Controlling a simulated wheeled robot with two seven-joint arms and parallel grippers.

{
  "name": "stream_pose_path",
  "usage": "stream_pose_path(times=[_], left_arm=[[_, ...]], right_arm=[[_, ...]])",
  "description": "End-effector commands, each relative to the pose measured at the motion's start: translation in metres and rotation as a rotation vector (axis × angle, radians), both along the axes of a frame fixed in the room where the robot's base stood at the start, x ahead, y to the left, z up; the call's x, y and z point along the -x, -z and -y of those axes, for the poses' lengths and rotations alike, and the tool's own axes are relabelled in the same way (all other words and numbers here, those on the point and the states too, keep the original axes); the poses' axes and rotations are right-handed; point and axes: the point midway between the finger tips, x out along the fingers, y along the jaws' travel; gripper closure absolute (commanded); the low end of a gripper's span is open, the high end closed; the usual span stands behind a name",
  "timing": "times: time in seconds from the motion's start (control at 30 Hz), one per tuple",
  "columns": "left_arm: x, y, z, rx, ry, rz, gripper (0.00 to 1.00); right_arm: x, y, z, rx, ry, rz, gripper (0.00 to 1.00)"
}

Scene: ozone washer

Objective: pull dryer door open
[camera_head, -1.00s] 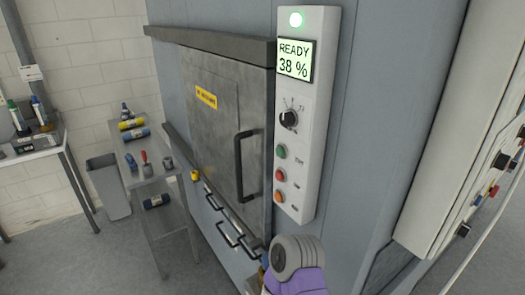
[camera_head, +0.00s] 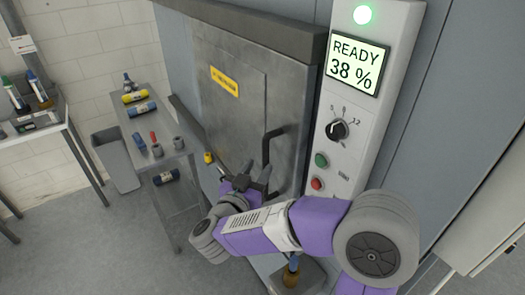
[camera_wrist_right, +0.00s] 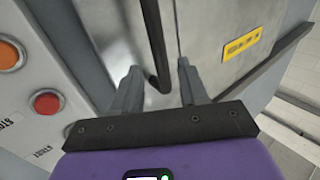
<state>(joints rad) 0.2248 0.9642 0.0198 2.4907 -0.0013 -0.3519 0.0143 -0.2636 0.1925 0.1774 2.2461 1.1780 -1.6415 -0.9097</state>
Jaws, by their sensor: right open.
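The grey metal dryer door (camera_head: 235,105) with a yellow label stands shut in the head view. Its dark vertical bar handle (camera_head: 267,152) is at the door's right side, and it also shows in the right wrist view (camera_wrist_right: 154,45). My right gripper (camera_head: 250,178) is in front of the door at the lower part of the handle. In the right wrist view its two fingers (camera_wrist_right: 160,82) are apart, with the handle's lower end between their tips. I cannot tell whether either finger touches it. My left gripper is not in view.
A control panel (camera_head: 362,85) reading READY 38 % stands right of the door; its buttons (camera_wrist_right: 47,103) are close to my right gripper. A cart (camera_head: 160,160) with bottles stands left, beside a grey bin (camera_head: 115,160). Floor in front is clear.

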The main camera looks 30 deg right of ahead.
Motion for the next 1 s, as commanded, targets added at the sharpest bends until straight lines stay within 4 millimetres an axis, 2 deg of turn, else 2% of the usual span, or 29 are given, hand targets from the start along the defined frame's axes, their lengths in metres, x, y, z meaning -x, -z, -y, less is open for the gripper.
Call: stream_pose_path(times=[0.1,0.3,0.47,0.73,1.0], left_arm=[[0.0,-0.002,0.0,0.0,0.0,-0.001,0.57],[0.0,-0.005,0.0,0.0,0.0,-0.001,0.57],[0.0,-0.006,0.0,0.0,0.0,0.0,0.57],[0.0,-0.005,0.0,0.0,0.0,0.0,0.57],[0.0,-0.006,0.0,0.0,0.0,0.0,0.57]], right_arm=[[-0.013,0.0,0.017,0.0,0.004,-0.001,0.57],[-0.031,0.001,0.039,0.0,0.001,-0.001,0.57],[-0.038,0.001,0.047,0.0,-0.002,-0.001,0.57],[-0.039,0.001,0.048,0.0,-0.003,-0.001,0.57],[-0.039,0.001,0.048,0.0,-0.003,0.0,0.98]])
